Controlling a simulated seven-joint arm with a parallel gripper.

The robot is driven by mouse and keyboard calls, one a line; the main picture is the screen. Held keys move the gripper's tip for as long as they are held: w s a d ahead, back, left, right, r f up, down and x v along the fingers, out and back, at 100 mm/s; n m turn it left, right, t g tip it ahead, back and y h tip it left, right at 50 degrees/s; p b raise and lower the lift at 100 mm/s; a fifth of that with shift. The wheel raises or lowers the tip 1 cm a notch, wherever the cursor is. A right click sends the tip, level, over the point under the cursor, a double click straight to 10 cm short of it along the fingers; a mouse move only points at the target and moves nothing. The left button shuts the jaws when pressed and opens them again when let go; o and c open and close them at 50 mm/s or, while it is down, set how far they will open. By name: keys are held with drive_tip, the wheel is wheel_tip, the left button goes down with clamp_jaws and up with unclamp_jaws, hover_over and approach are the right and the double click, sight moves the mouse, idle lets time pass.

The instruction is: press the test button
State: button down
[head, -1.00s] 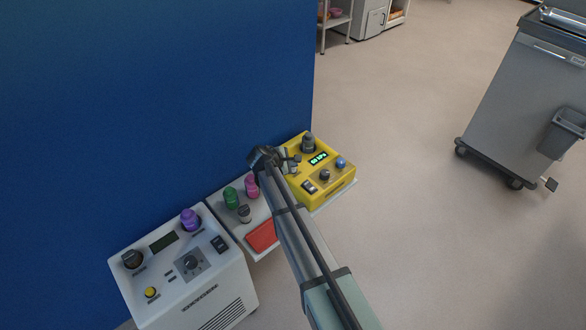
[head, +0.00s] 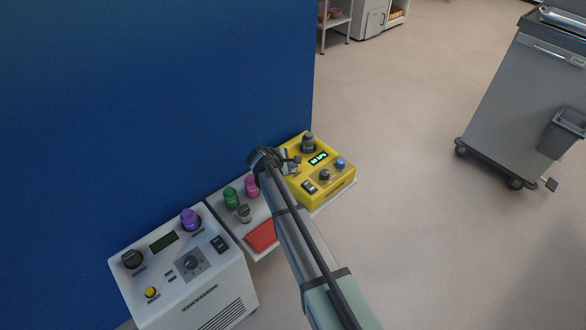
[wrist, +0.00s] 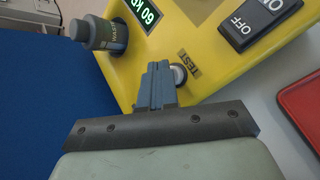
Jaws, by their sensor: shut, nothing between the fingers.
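The yellow suction unit (head: 342,180) sits at the right end of the shelf in the head view, and its panel (wrist: 211,60) fills the top of the wrist view. The test button (wrist: 181,76) is a small round pale cap with a metal ring, beside the TEST label (wrist: 188,62). My gripper (wrist: 158,72) is shut and empty, with its fingertips just left of the button and partly covering it. I cannot tell whether they touch it. In the head view my gripper (head: 291,161) is at the unit's left edge, and the button cannot be made out.
The unit also has a grey knob (wrist: 101,32), a lit display (wrist: 139,11) and an ON/OFF switch (wrist: 258,18). A white console (head: 194,270) stands further left, before a blue wall (head: 150,90).

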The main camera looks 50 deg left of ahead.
drive_tip(key=shift+f, duration=0.55)
idle(0.5)
idle(0.4)
drive_tip(key=shift+r, duration=1.25)
drive_tip(key=shift+r, duration=0.15)
drive_tip(key=shift+r, duration=2.35)
wheel_tip(320, 180, up, 6)
drive_tip(key=shift+m, duration=0.3)
